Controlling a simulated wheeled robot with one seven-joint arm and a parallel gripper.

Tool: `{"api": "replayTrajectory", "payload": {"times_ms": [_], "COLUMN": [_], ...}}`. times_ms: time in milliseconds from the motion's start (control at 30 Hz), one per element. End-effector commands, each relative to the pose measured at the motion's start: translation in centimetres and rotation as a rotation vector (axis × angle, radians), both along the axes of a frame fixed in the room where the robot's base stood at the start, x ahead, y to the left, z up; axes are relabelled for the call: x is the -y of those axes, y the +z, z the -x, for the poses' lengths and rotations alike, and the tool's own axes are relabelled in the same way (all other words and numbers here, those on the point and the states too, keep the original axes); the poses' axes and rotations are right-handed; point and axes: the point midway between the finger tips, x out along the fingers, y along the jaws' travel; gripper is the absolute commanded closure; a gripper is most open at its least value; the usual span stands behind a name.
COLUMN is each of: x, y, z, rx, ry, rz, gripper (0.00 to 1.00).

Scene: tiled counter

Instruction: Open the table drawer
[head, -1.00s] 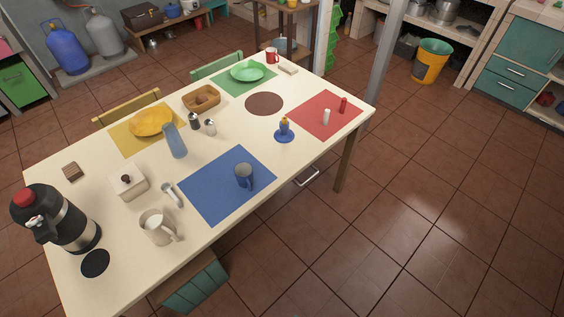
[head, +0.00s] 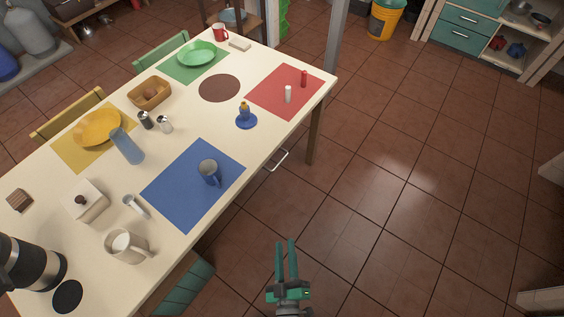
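The table (head: 255,144) stands at the left, with a cream top holding dishes and mats. A pale metal handle (head: 278,160) sticks out below its right long edge, near the right table leg. The drawer front is hidden under the tabletop. My gripper (head: 287,243) is at the bottom middle, over the floor, pointing up the picture. Its two green fingers are apart by a narrow gap with nothing between them. It is clear of the handle, below it in the picture.
A teal chair (head: 180,285) stands at the table's near edge, left of my gripper. A blue mat (head: 180,200) with a mug (head: 209,172) lies near the edge. The tiled floor (head: 400,220) right of the table is free. Teal drawers (head: 467,28) stand at the far right.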

Motion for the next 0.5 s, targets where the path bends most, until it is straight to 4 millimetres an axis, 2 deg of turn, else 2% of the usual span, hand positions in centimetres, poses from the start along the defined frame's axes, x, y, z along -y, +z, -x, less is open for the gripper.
{"api": "replayTrajectory", "payload": {"times_ms": [33,200,400,500], "x": [0.1,0.8,1.2,1.1], "y": [-1.1,-4.0,-6.2,-6.6], "z": [-2.0,-8.1,-15.8,-19.2], "rx": [0.023,0.090,0.162,0.195], "ry": [0.008,0.021,0.036,0.044], "rz": [0.058,0.259,0.486,0.582], "gripper": [0.73,0.73,0.73,0.73]}}
